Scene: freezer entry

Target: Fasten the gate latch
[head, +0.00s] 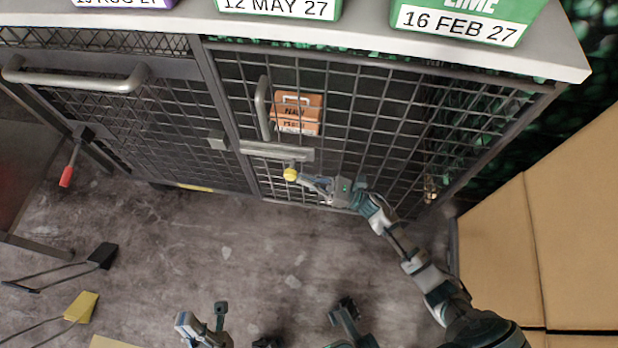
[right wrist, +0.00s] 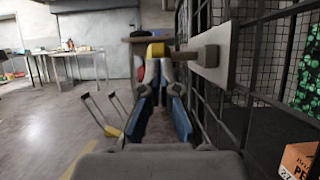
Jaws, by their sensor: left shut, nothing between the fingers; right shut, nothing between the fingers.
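The mesh gate (head: 345,75) stands upright in the head view with a grey vertical handle (head: 262,108). Its latch is a pale horizontal bar (head: 275,151) below the handle, with a yellow knob (head: 290,174). A small grey block (head: 217,141) sits on the frame left of the bar; I cannot tell whether the latch engages it. My right gripper (head: 306,181) is shut and empty, its tips at the knob. In the right wrist view the yellow knob (right wrist: 156,50) shows just beyond the fingertips (right wrist: 158,66); contact is unclear. My left gripper (head: 205,325) is low, shut, away from the gate.
A shelf (head: 370,38) with dated tubs runs above the gate. Cardboard boxes (head: 540,235) stand at the right. An orange box (head: 297,113) is behind the mesh. A red-handled lever (head: 68,168) is at the left. Grey floor (head: 240,240) before the gate is clear.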

